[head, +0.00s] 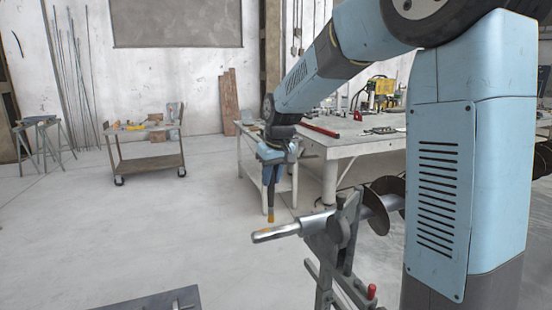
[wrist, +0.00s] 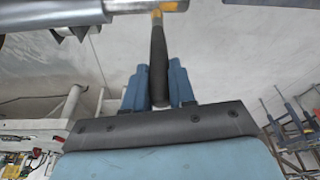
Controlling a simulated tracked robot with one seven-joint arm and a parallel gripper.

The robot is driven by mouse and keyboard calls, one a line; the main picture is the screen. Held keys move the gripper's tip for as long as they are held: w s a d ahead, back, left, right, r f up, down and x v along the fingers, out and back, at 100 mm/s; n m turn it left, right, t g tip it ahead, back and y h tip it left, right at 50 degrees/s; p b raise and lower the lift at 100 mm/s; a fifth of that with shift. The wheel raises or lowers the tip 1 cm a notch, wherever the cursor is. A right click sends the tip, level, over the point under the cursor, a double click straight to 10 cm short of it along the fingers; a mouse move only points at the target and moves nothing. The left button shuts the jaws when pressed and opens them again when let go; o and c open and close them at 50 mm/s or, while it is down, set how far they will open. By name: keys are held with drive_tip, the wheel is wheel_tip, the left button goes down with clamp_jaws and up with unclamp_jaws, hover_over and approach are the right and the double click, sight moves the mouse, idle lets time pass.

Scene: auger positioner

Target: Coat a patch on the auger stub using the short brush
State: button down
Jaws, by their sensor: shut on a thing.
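The auger stub (head: 288,231) is a bare metal rod sticking out to the left from the auger (head: 384,204), which rests on a grey stand. It also crosses the top of the wrist view (wrist: 80,13). A yellow-orange patch (wrist: 173,6) shows near its free end. My gripper (head: 271,176) points down above the stub, its blue fingers shut on the dark handle of the short brush (wrist: 158,62). The brush (head: 271,197) hangs upright, its yellow-orange tip down, at the stub's top near the free end. I cannot tell whether the tip touches.
A grey stand (head: 338,240) with a red-tipped handle (head: 371,291) carries the auger. A workbench (head: 350,142) with tools stands behind it. A cart (head: 150,162) stands further left. A dark flat surface (head: 155,300) shows at the bottom.

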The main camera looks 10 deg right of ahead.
drive_tip(key=shift+a+r, duration=0.15)
drive_tip(key=shift+r, duration=2.55)
